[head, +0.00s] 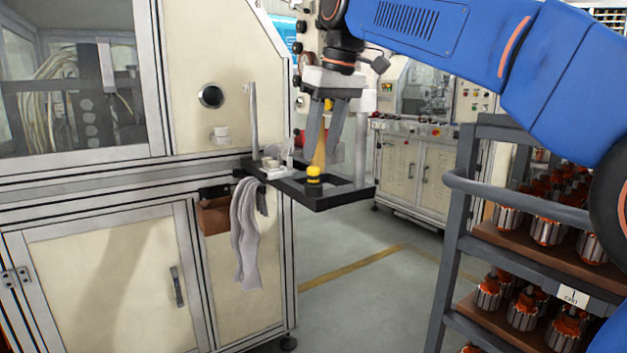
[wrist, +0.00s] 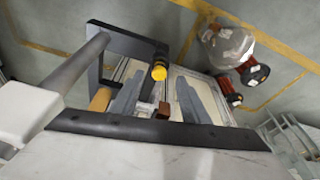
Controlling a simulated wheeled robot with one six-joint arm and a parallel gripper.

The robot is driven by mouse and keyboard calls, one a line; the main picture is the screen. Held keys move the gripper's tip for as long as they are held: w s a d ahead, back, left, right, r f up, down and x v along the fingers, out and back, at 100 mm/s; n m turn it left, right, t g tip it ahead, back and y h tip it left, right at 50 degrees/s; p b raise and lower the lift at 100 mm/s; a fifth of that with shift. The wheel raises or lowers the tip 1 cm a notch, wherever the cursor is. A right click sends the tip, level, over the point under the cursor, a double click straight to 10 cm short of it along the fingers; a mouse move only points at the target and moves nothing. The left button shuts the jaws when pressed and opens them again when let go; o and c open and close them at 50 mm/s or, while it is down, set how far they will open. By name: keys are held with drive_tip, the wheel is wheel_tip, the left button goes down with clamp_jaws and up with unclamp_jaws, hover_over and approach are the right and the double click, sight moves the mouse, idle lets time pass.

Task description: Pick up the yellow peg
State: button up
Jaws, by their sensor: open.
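The yellow peg (head: 313,174), short with a dark band, stands upright at the black bracket frame (head: 345,199) on the machine's side. It also shows in the wrist view (wrist: 159,72). My gripper (head: 321,157) points down above the bracket, its grey fingers apart and nothing held between them. In the wrist view the gripper (wrist: 160,80) has a finger on each side of the peg in the picture. The peg looks just below the fingertips; I cannot tell the exact gap.
A light upright post (head: 361,150) stands at the bracket's right, close to my gripper. A grey cloth (head: 246,235) hangs below the bracket by a brown box (head: 214,216). A cart (head: 466,190) with several armatures stands at the right. The floor between is clear.

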sight(315, 167)
drive_tip(key=shift+w+x, duration=0.1)
drive_tip(key=shift+x, duration=1.4)
drive_tip(key=shift+w+x, duration=0.15)
drive_tip(key=shift+x, duration=1.35)
drive_tip(key=shift+a+r, duration=0.1)
drive_tip(key=shift+a, duration=0.05)
clamp_jaws()
